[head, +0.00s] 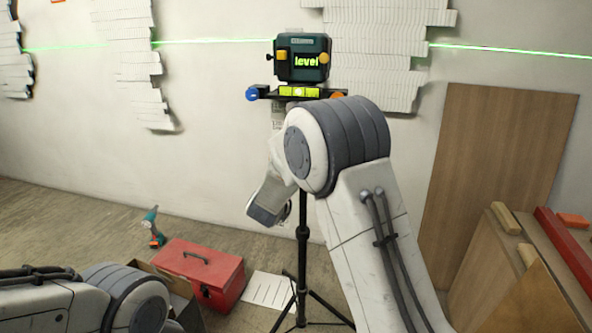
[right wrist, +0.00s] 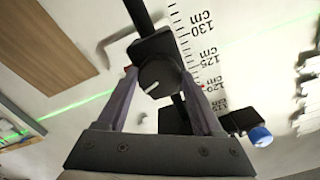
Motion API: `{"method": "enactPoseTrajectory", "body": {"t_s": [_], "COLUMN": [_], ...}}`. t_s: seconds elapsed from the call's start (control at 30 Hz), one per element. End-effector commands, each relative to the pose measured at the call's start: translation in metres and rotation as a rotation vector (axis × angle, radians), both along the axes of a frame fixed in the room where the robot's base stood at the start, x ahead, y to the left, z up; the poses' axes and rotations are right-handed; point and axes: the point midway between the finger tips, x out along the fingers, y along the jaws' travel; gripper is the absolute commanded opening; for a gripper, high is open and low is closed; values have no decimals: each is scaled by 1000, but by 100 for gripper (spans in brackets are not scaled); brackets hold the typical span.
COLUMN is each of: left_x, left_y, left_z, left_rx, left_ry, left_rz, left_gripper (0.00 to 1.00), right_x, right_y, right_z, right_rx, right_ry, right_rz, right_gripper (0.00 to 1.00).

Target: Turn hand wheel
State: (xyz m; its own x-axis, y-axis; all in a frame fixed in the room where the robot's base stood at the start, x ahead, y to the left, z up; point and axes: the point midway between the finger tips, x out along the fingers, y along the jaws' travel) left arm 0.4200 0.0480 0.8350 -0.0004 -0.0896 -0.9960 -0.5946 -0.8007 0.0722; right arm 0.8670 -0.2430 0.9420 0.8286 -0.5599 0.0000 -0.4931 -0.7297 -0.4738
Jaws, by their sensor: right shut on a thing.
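In the right wrist view a dark round hand wheel (right wrist: 163,74) with a white mark on its face sits on a black clamp on a dark post. My right gripper (right wrist: 160,84) is shut on it, one finger on each side. In the head view the hand wheel and my right fingertips are hidden behind my right arm. The green laser level (head: 302,58) stands on a black tripod (head: 302,230), with a yellow-green bubble vial (head: 299,91) beneath it. My left gripper is out of view; only part of my left arm shows at the lower left.
A cm scale (right wrist: 197,45) stands beside the post. A blue knob (right wrist: 260,137) lies near my right gripper. A red toolbox (head: 200,270), a drill (head: 153,228) and a paper sheet (head: 268,290) are on the floor. A wooden panel (head: 495,165) leans at right.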

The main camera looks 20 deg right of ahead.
Motion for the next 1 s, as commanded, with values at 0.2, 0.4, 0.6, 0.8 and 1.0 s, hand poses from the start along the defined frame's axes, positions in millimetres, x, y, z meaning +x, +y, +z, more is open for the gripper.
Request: {"method": "enactPoseTrajectory", "body": {"t_s": [0.2,0.4,0.6,0.8,1.0], "left_x": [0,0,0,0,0], "left_y": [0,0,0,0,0], "left_z": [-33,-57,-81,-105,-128], "left_rx": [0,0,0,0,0], "left_ry": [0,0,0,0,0], "left_rz": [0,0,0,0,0], "left_gripper": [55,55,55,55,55], "right_x": [0,0,0,0,0], "right_y": [1,1,2,2,2], "right_z": [-5,-4,-5,-4,-3], "right_rx": [172,330,487,644,802], "right_ry": [-119,-225,-331,-438,-544], "right_rz": [1,1,2,1,1], "right_gripper": [12,12,12,12,12]}}
